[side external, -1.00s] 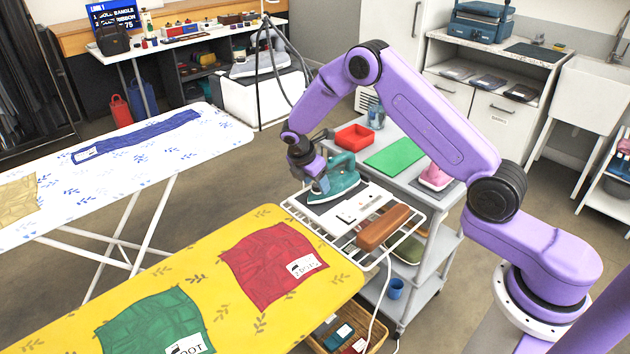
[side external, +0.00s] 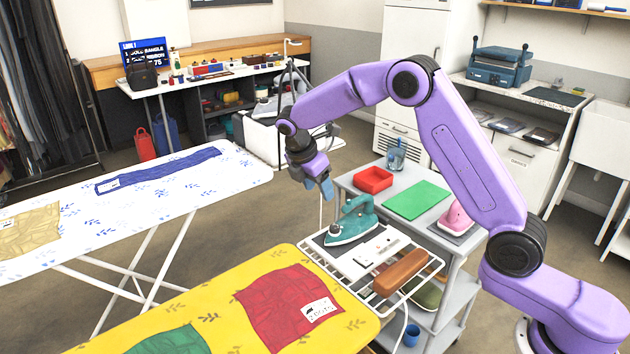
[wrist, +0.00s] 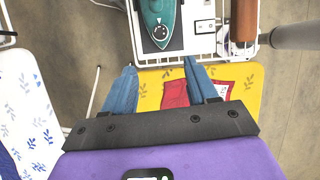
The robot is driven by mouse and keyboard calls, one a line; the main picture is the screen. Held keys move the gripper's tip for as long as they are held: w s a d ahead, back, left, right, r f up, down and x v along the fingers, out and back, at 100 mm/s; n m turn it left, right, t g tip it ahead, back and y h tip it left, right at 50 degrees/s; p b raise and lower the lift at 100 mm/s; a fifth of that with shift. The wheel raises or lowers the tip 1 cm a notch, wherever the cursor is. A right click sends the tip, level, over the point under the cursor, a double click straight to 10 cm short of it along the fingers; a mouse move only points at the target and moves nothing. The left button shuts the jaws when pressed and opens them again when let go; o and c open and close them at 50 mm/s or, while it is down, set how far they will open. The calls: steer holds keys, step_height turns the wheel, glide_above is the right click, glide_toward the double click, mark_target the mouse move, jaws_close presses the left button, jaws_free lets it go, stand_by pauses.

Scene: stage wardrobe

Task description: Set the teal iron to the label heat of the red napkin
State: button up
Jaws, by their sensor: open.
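The teal iron (side external: 352,222) sits on a dark pad on the white rack at the end of the yellow ironing board. The wrist view shows the iron (wrist: 156,14) with a round dial (wrist: 161,33); its setting is too small to read. The red napkin (side external: 270,310) lies on the yellow board, with a white label (side external: 320,310) that seems to read "2 DOTS". My gripper (side external: 325,188) is open and empty, above and left of the iron, apart from it. In the wrist view its blue fingers (wrist: 160,65) are spread, and the red napkin (wrist: 175,93) shows between them.
A brown block (side external: 402,272) lies on the rack beside a white panel (side external: 378,246). A cart behind carries a red tray (side external: 373,181), a green mat (side external: 418,200) and a pink iron (side external: 457,218). A green cloth (side external: 170,342) lies on the yellow board. A white cord hangs from the rack.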

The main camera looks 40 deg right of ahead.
steer(key=shift+v, duration=1)
steer(key=s+a+r+m+y, duration=0.1)
steer(key=s+a+r+m, duration=0.15)
steer(key=s, duration=0.65)
steer(key=s+a+r+m+y, duration=0.15)
steer(key=s+a, duration=0.25)
steer(key=s, duration=0.6)
steer(key=s+d+m+y, duration=0.1)
steer(key=s+d, duration=0.2)
steer(key=s, duration=0.8)
steer(key=s+d+f+m+y, duration=0.1)
steer(key=s+d, duration=0.2)
steer(key=s, duration=0.7)
steer(key=shift+s+f, duration=0.25)
steer(key=shift+s, duration=0.1)
